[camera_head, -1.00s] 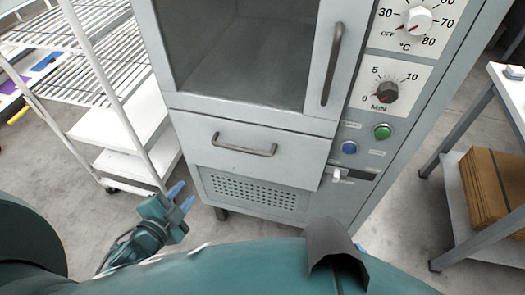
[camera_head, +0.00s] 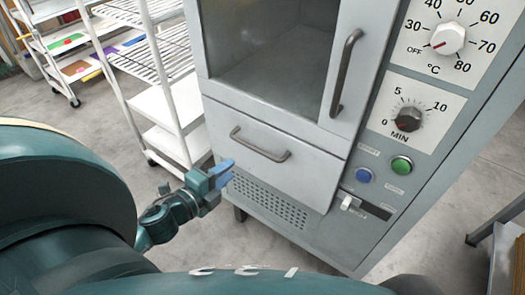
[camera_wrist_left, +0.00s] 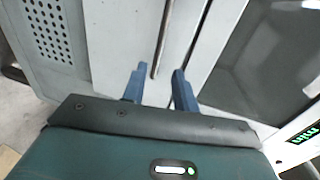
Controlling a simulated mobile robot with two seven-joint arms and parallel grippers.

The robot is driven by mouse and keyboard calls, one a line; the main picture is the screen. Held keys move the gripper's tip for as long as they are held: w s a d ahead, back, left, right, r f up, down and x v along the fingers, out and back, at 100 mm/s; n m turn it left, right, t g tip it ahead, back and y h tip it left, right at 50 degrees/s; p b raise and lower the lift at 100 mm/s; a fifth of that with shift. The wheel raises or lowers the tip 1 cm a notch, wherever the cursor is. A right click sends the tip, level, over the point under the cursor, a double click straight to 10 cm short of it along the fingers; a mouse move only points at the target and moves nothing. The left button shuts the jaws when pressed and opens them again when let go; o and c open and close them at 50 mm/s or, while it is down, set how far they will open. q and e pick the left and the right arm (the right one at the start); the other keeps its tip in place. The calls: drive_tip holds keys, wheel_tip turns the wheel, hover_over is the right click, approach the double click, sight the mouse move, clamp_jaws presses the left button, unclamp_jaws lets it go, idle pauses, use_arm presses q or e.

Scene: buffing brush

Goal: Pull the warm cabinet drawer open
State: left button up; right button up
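The warm cabinet (camera_head: 218,40) stands in front of me, grey, with a glazed door above and a drawer (camera_head: 312,178) below. The drawer front looks flush with the cabinet, closed. Its dark bar handle (camera_head: 262,151) is fixed across the front. My left gripper (camera_head: 224,173) has blue fingers and is just left of and below the handle in the head view. In the left wrist view my left gripper (camera_wrist_left: 158,74) is open, and the handle (camera_wrist_left: 164,40) lines up between its fingers; I see no contact. My right gripper is out of view.
A vertical door handle (camera_head: 345,72) is above the drawer. Dials, a blue button (camera_head: 363,175) and a green button (camera_head: 401,165) are at the right. A white wire rack (camera_head: 150,60) stands at the left. A table (camera_head: 505,245) is at the lower right.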

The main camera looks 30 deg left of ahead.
sight(254, 150)
use_arm(q)
drive_tip(key=x, duration=1.3)
drive_tip(key=shift+p, duration=0.3)
drive_tip(key=shift+s, duration=0.1)
clamp_jaws()
